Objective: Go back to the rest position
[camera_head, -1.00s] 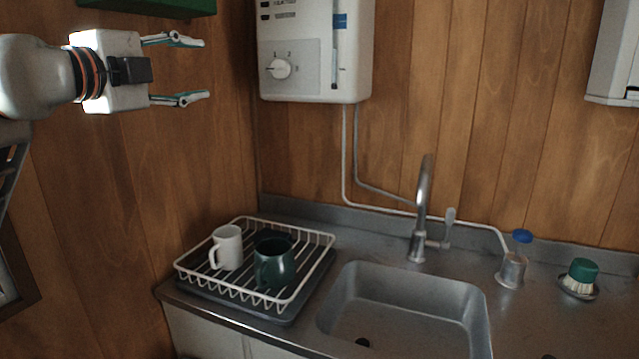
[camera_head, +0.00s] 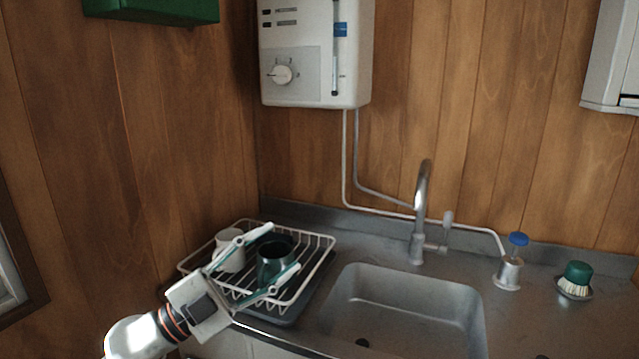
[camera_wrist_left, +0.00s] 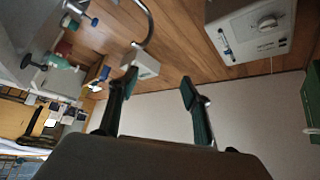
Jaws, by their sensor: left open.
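My left gripper (camera_head: 284,248) is open and shows in the lower left of the head view, its arm coming in from the bottom left. In that view its two fingers overlap the dish rack and the mugs; I cannot tell how far in front of them it is. In the left wrist view the same gripper (camera_wrist_left: 159,78) has its fingers apart with nothing between them. My right gripper is in neither view.
A white wire dish rack (camera_head: 320,240) holds a white mug (camera_head: 232,262) and a dark green mug (camera_head: 270,268). A heater (camera_head: 345,70) hangs above.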

